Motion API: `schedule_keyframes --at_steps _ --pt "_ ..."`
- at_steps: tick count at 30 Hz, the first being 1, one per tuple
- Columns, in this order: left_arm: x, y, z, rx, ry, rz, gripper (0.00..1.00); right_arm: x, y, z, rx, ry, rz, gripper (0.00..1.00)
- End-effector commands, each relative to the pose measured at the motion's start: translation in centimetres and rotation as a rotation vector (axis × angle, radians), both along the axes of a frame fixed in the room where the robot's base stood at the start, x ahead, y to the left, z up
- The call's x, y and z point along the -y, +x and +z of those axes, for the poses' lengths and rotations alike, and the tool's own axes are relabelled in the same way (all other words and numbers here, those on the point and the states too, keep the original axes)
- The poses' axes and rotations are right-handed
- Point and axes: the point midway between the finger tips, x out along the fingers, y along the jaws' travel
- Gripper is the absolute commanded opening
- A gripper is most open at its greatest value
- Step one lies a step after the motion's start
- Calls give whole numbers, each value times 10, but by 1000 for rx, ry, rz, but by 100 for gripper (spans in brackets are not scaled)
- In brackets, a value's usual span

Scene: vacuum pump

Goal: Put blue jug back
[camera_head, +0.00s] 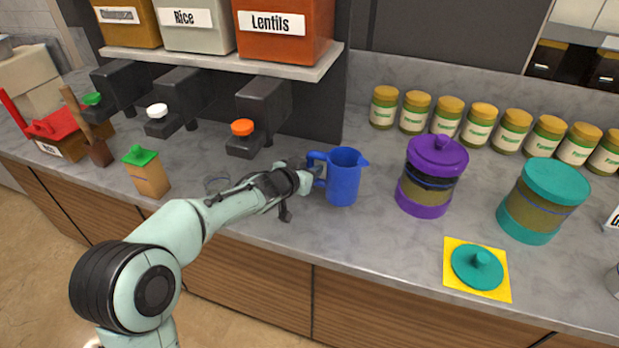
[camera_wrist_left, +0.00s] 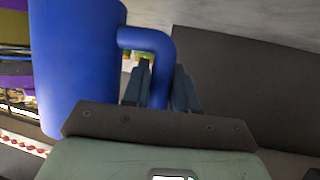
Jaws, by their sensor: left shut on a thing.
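The blue jug (camera_head: 344,177) is upright at the counter's middle, its spout to the right and its handle to the left. It also shows large at the left of the left wrist view (camera_wrist_left: 78,62). My left gripper (camera_head: 318,172) is shut on the jug's handle; its fingers (camera_wrist_left: 160,88) sit on both sides of the handle in the wrist view. I cannot tell whether the jug's base touches the counter. My right gripper is in neither view.
A purple canister (camera_head: 432,178) and a teal canister (camera_head: 541,202) stand right of the jug. A teal lid (camera_head: 477,266) lies on a yellow mat (camera_head: 503,290). Dispensers, including the orange Lentils one (camera_head: 285,48), hang behind left. Several jars (camera_head: 447,115) line the wall.

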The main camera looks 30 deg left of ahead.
Motion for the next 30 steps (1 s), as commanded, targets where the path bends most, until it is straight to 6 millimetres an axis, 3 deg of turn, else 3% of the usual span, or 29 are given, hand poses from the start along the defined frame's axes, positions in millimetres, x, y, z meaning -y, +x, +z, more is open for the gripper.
schedule_keyframes --at_steps 6,19,20,21,30 --pt "1 -1 -33 2 -2 0 0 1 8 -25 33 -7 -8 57" --pt "0 -1 -36 5 -2 0 0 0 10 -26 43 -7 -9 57" --pt "0 -2 -38 -2 0 0 37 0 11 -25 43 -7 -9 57" --pt "0 -2 -37 -1 0 0 50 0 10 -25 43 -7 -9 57" --pt "0 -2 -36 -1 0 0 53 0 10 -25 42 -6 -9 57"
